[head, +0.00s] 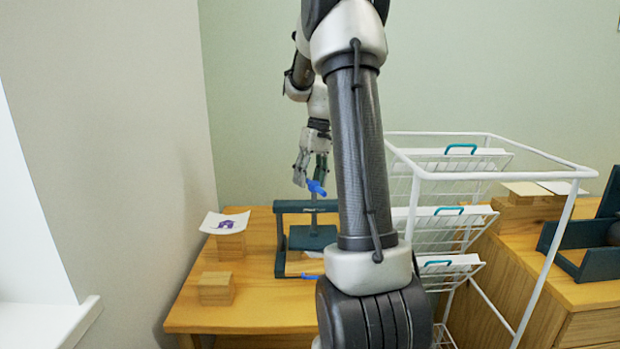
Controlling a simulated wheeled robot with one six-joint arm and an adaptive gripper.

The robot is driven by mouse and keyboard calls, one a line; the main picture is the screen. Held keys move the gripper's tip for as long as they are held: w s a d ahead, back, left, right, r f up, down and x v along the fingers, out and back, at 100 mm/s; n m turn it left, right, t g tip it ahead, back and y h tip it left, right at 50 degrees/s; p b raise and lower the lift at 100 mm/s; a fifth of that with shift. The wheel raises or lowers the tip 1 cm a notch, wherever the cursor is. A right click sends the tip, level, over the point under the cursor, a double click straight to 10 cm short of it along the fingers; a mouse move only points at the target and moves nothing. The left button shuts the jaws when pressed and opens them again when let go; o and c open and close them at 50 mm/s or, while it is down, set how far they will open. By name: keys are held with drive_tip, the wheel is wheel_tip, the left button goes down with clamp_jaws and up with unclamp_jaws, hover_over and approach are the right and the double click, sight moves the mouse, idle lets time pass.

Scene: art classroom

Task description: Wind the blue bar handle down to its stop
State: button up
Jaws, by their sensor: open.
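The blue bar handle (317,188) sits on top of the upright screw of a dark green press (281,240) on the wooden table. It appears tilted in the picture. My gripper (310,179) points down from above with its fingers apart. The handle shows at the lower right of the fingers, close to the right fingertip. I cannot tell whether they touch. A dark plate (312,238) hangs on the screw inside the press frame. My own arm hides the right part of the press.
A wooden block (216,289) stands at the table's (245,317) front left. Behind it, a sheet with a purple print (224,223) lies on wooden blocks (231,246). A white wire rack (480,175) stands close on the right. A wall bounds the left.

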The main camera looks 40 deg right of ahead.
drive_tip(key=c, duration=1)
drive_tip(key=m, duration=0.3)
drive_tip(key=d+m+t, duration=0.1)
drive_tip(key=m, duration=0.1)
drive_tip(key=shift+s+d, duration=0.1)
drive_tip(key=shift+s, duration=0.2)
drive_tip(key=m, duration=0.4)
drive_tip(key=s+m+h, duration=0.1)
drive_tip(key=shift+d+m+t, duration=0.3)
drive_tip(key=shift+d+m, duration=0.05)
drive_tip(key=shift+m, duration=0.05)
drive_tip(key=m, duration=0.2)
drive_tip(key=s+m, duration=0.1)
drive_tip(key=m, duration=0.1)
drive_tip(key=m+h, duration=0.1)
drive_tip(key=m, duration=0.1)
drive_tip(key=shift+s, duration=0.3)
drive_tip(key=m, duration=0.2)
drive_tip(key=s+m+h, duration=0.1)
drive_tip(key=m, duration=0.1)
drive_tip(key=shift+a+m, duration=0.15)
drive_tip(key=shift+m, duration=0.15)
drive_tip(key=shift+s+a+m, duration=0.1)
drive_tip(key=shift+s+m, duration=0.05)
drive_tip(key=shift+m, duration=0.55)
drive_tip(key=shift+s+a+m, duration=0.1)
drive_tip(key=shift+m, duration=0.6)
